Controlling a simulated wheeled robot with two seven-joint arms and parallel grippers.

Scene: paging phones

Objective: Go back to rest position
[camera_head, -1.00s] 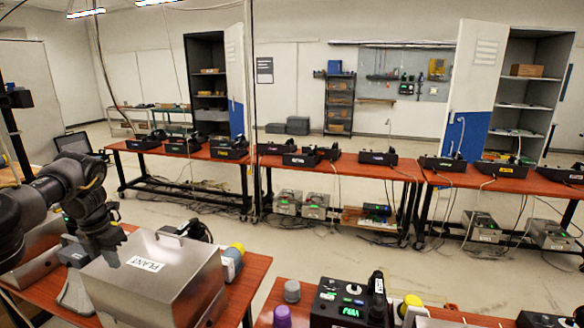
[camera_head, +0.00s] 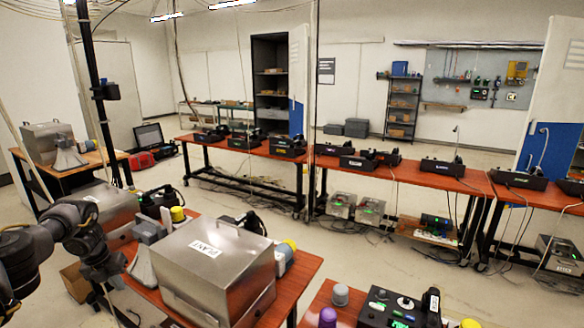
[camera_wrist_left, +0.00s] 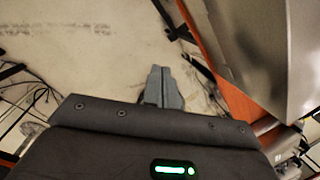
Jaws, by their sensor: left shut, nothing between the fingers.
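My left gripper (camera_head: 103,268) hangs at the end of my dark left arm at the left of the head view, just left of the near wooden table. In the left wrist view its two grey fingers (camera_wrist_left: 162,88) are together with nothing between them, over the pale floor. A steel box labelled PLANT (camera_head: 213,265) stands on the near table, to the right of the gripper and apart from it. My right gripper is out of view.
The near table's edge (camera_wrist_left: 212,55) and a grey metal case (camera_wrist_left: 262,45) lie close on the right in the wrist view. A grey horn (camera_head: 142,262) stands on the table beside the box. Open floor (camera_head: 310,240) lies beyond.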

